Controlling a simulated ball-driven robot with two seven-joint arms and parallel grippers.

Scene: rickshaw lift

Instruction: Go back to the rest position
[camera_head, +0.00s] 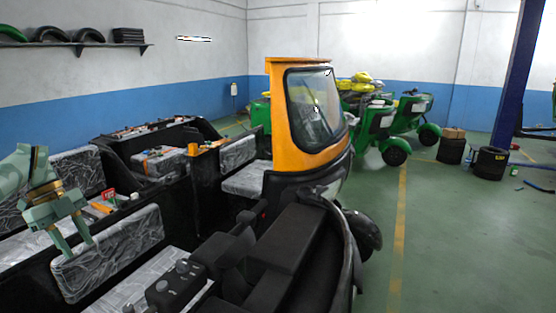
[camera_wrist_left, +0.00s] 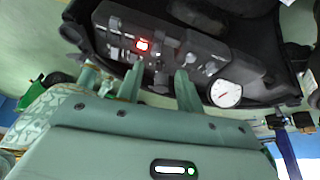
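My left gripper (camera_head: 76,248) is at the left of the head view, pale green, with its two fingers pointing down in front of a plastic-wrapped seat back. In the left wrist view its fingers (camera_wrist_left: 160,88) stand apart with nothing seen between them, so it is open and empty. Beyond the fingertips in that view is a black panel (camera_wrist_left: 190,55) with a red-lit button and a white round gauge (camera_wrist_left: 226,93). I cannot tell whether a finger touches the panel. My right gripper shows in neither view.
An orange-and-black rickshaw cab (camera_head: 290,120) stands in the middle, with black open bodies and wrapped seats (camera_head: 110,250) to the left. Green rickshaws (camera_head: 380,125), stacked tires (camera_head: 490,162) and a blue pillar (camera_head: 515,80) are farther back.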

